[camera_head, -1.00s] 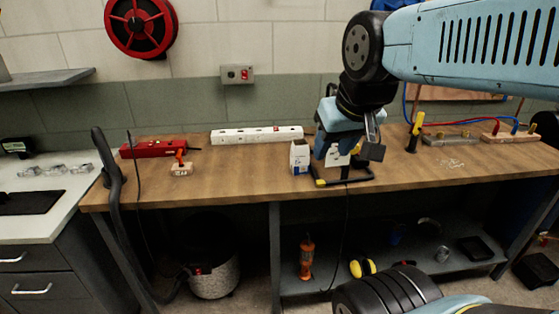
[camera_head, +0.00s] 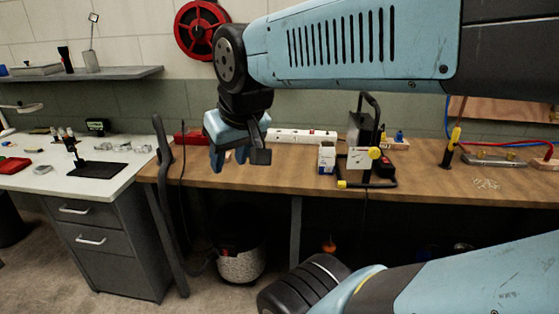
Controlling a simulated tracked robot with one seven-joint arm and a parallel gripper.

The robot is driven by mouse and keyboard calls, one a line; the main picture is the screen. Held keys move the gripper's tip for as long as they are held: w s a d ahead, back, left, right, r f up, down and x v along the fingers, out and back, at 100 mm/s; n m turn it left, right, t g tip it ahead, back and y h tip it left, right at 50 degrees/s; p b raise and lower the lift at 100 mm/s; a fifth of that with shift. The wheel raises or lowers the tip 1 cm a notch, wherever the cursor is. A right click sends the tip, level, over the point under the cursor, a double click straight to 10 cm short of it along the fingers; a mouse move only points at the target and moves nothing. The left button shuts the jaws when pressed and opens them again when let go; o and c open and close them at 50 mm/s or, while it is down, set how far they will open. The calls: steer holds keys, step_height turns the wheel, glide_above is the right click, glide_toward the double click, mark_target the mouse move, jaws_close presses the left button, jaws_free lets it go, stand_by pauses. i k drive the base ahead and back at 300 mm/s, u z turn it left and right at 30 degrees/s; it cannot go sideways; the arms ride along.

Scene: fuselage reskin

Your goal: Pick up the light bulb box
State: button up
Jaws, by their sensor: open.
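The light bulb box is most likely the small white and blue carton (camera_head: 326,158) standing upright on the wooden workbench (camera_head: 280,178), just left of a black-framed device with yellow feet. My gripper (camera_head: 238,158) hangs down in front of the bench, to the left of the carton and apart from it. Its fingers are spread and nothing shows between them. The gripper hides part of the bench top and the things behind it.
A black-framed work lamp (camera_head: 364,150) stands close right of the carton. A white power strip (camera_head: 302,136) lies behind it. A red tool case (camera_head: 192,137) is partly hidden by my gripper. A white counter (camera_head: 100,180) with drawers adjoins at left.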

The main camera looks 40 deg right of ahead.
mark_target(326, 159)
steer(key=z, duration=0.7)
steer(key=i, duration=0.1)
steer(key=u, duration=1.55)
steer(key=k, duration=1.75)
steer(key=z, duration=1.7)
steer(key=i, duration=0.55)
